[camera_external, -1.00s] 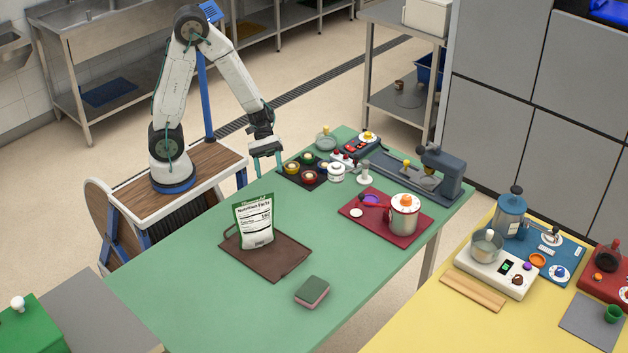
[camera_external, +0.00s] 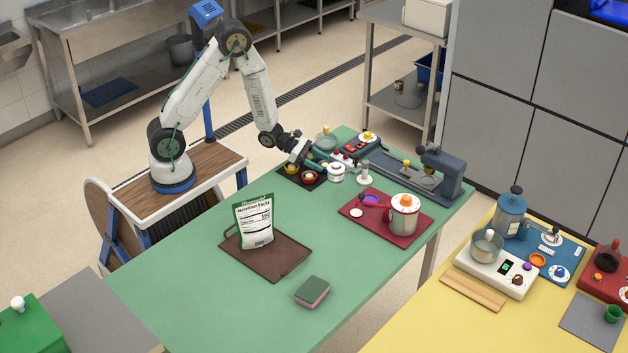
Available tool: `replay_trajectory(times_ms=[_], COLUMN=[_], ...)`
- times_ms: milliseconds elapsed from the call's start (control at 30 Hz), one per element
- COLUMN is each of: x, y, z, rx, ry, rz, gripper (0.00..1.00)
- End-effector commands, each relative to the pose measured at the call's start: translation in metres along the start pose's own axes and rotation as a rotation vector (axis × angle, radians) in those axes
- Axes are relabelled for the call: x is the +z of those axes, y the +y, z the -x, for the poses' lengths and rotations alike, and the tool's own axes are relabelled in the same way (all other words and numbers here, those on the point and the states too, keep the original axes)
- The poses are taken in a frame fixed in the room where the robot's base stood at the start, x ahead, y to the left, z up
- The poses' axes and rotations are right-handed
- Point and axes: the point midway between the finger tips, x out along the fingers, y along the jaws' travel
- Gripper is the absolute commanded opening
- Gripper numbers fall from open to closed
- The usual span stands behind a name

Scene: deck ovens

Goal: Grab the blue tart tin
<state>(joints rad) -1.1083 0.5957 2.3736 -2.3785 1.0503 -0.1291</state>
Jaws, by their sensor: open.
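A small dark tray (camera_external: 288,178) holds several small round tins at the back left of the green table. A yellow tin (camera_external: 291,169) and a red tin (camera_external: 309,177) show in it. I cannot make out a blue tart tin; the far part of the tray is hidden behind my gripper. My gripper (camera_external: 322,161) is low over the tray's far right side, tilted with its fingers pointing right. It is open, and I see nothing held in it.
A white lidded jar (camera_external: 336,173) stands just right of the tray, with a glass dish (camera_external: 326,140) and a dark device (camera_external: 360,146) behind. A bag (camera_external: 254,222) stands on a brown tray (camera_external: 277,263) nearer the front. The front left tabletop is clear.

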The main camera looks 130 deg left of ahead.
Motion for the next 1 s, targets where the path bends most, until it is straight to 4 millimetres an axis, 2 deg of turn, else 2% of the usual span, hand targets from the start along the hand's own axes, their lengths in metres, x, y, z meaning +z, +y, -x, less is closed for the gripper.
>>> replay_trajectory(times_ms=[100, 200, 433, 467, 500, 567, 867, 1000], x=[-0.001, -0.001, -0.001, -0.001, -0.001, -0.001, -0.001, 0.005], y=[-0.001, -0.001, 0.0, 0.0, 0.0, 0.0, 0.0, 0.0], z=[-0.018, -0.026, -0.028, -0.028, -0.028, -0.028, -0.028, -0.025], rx=[-0.002, -0.001, 0.0, 0.0, 0.0, 0.0, -0.001, -0.001], ry=[0.001, 0.001, 0.002, 0.002, 0.002, 0.003, 0.004, 0.002], rz=[-0.001, 0.0, 0.0, 0.0, 0.0, 0.0, 0.001, -0.001], gripper=[0.59, 0.59, 0.59, 0.56, 0.45, 0.29, 0.29, 0.29])
